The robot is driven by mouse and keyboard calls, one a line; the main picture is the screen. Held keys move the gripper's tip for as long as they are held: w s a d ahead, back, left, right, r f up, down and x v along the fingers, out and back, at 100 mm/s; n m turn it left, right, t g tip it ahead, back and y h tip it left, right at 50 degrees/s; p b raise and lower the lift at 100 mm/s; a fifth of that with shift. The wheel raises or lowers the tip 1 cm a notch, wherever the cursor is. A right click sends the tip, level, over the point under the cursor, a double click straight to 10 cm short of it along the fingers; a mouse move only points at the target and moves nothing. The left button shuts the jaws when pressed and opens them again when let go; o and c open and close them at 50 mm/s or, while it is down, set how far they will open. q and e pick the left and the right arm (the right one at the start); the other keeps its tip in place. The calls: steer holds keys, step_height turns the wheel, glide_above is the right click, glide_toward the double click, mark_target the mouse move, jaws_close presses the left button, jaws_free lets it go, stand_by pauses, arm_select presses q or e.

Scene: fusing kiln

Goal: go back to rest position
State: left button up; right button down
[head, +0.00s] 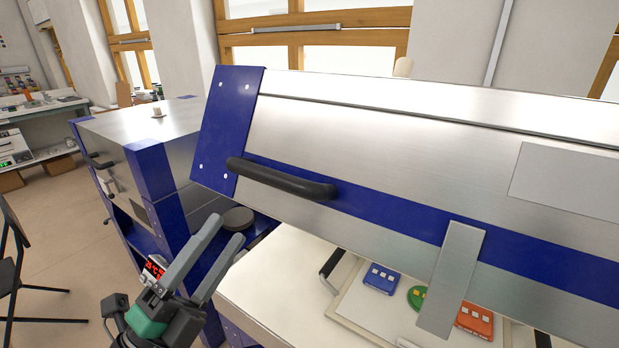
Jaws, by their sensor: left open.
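My left gripper (226,230) rises from the lower left of the head view. Its two grey fingers are apart with nothing between them. They point up and away, in front of the blue frame of the kiln, to the left of and below the black handle (281,179) in the picture. The kiln lid (380,150), brushed metal with a blue band, is raised and tilted across the right half. My right gripper is not in view.
Below the lid lies a pale kiln bed (265,275) with a board carrying a blue piece (381,279), a green piece (416,297) and an orange piece (475,319). A metal hasp (452,280) hangs from the lid. Another metal-topped unit (150,126) stands behind left; a black chair (12,262) is far left.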

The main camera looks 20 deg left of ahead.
arm_select(q)
steer(key=s+d+r+t+h+p, duration=0.1)
steer(key=s+d+r+p, duration=0.15)
steer(key=r, duration=0.55)
steer(key=s+d+r+h+p, duration=0.1)
steer(key=d+r+h+p, duration=0.15)
steer(key=r, duration=0.45)
steer(key=s+d+r+t+h+p, duration=0.1)
steer(key=s+d+r+p, duration=0.15)
steer(key=r, duration=0.55)
steer(key=s+a+r+n+t+y+p, duration=0.1)
steer(key=a+r+n+t+y, duration=0.15)
steer(key=n+y, duration=0.45)
steer(key=s+a+r+n+t+y, duration=0.1)
steer(key=a+r+n+y, duration=0.15)
steer(key=n, duration=0.95)
step_height(320, 180, up, 38)
steer(key=n+p, duration=0.1)
steer(key=p, duration=3.7)
steer(key=shift+d+n+g, duration=0.3)
steer(key=shift+g, duration=0.05)
steer(key=shift+f, duration=0.15)
steer(key=shift+s, duration=0.1)
